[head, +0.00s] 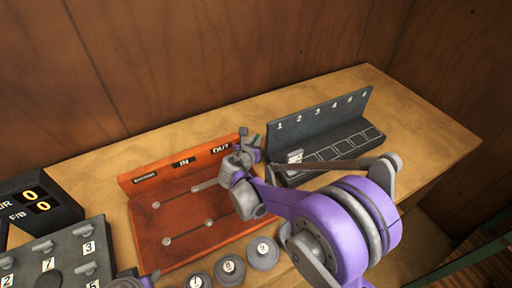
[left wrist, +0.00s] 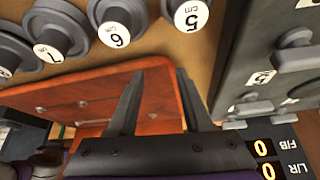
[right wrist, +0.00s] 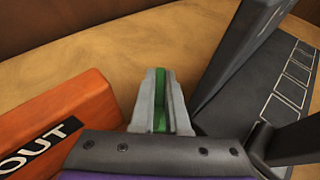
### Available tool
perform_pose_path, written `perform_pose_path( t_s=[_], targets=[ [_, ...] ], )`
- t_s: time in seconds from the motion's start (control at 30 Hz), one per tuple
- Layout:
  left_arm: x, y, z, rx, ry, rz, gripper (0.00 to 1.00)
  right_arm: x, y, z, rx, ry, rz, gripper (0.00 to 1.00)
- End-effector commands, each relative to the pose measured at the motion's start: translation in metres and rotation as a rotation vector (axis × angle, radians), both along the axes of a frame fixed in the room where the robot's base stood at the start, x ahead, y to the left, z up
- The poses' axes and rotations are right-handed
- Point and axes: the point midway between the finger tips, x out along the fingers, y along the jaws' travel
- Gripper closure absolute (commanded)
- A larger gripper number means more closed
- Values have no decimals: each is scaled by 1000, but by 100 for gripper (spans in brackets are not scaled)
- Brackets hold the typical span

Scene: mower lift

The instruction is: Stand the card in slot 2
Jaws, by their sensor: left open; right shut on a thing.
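My right gripper (head: 248,145) is between the orange-red panel and the dark numbered rack (head: 325,112). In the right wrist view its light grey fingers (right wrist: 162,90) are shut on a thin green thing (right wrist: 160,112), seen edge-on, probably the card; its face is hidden. The rack has numbers 1 to 6 on its back wall and white-outlined slots in front; slot 2 (head: 312,157) looks empty. A small grey piece with a white top (head: 294,157) is at slot 1. My left gripper (left wrist: 158,85) is open and empty, over the orange-red panel's side.
The orange-red panel (head: 160,235), marked IN and OUT, lies left of the rack. Round numbered weights (head: 262,253) stand in front of it. A grey box with numbered tags (head: 65,258) and a display (head: 38,203) are at left. Bare wood lies right of the rack.

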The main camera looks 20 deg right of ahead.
Motion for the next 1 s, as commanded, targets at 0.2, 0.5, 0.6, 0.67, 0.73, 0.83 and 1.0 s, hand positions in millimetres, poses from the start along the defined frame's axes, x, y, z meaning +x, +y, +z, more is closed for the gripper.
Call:
perform_pose_path(
  t_s=[0.2,0.5,0.6,0.67,0.73,0.83,1.0],
  targets=[
    [0,0,1,0,-1,0,50,0,0,11,0,0,0,100],
    [3,0,9,0,-6,0,50,0,0,70,0,-1,1,100],
    [4,0,12,0,-8,0,50,0,0,99,0,-2,1,100],
    [5,0,14,0,-9,0,50,0,0,115,0,-2,1,100],
    [5,0,15,0,-10,0,50,0,0,135,0,-2,1,100],
    [6,0,18,0,-12,0,50,0,0,162,0,-2,1,100],
    [8,0,22,0,-15,0,50,0,0,206,0,-2,1,100]
  ],
)
